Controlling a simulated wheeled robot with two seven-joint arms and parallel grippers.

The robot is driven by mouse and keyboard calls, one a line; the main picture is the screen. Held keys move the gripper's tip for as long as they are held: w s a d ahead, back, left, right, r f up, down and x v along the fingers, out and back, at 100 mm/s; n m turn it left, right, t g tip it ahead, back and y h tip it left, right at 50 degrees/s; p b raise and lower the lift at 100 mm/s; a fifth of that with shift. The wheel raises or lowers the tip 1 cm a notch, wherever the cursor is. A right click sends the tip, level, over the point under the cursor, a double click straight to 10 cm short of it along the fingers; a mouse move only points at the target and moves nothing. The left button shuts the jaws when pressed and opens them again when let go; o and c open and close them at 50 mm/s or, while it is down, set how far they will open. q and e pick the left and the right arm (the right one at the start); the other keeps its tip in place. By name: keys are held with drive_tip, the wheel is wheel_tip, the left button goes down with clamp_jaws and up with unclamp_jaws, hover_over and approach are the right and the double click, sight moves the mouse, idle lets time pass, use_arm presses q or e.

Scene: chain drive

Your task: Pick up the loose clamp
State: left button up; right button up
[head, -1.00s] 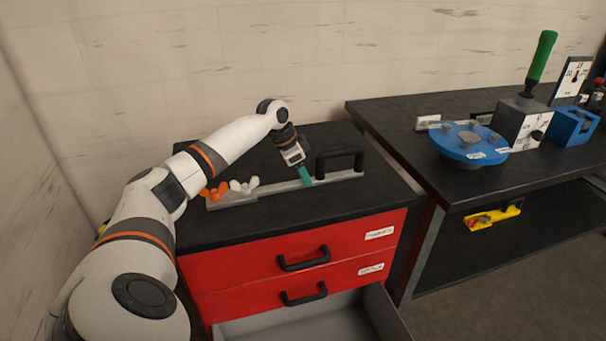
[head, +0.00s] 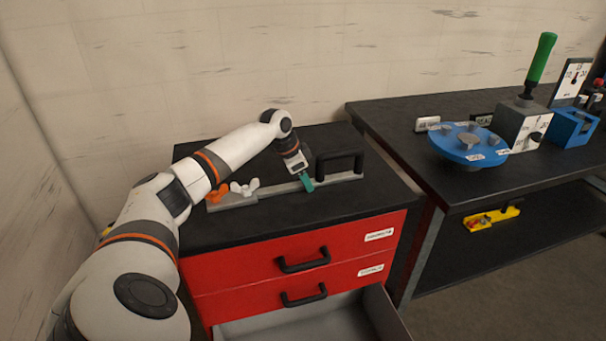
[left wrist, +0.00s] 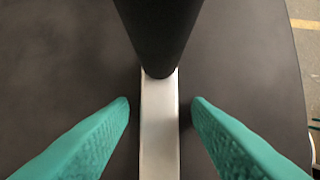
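What looks like the loose clamp lies on the black top of the red cabinet: a grey metal bar (head: 340,176) with a black handle (head: 341,160) at its right end and an orange winged piece (head: 217,194) and a white winged piece (head: 245,187) at its left. My left gripper (head: 308,184) is at the bar, just left of the handle. In the left wrist view its teal fingers are apart on either side of the bar (left wrist: 159,130), with visible gaps; the handle (left wrist: 158,35) stands ahead. My right gripper is not in view.
The red cabinet (head: 240,265) has an open grey drawer (head: 345,318) at the bottom. A black bench (head: 400,125) to the right holds a blue round fixture (head: 455,148), a green-handled block (head: 520,125) and a blue block (head: 575,128). A pale wall stands behind.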

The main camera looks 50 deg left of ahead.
use_arm(q)
clamp_jaws()
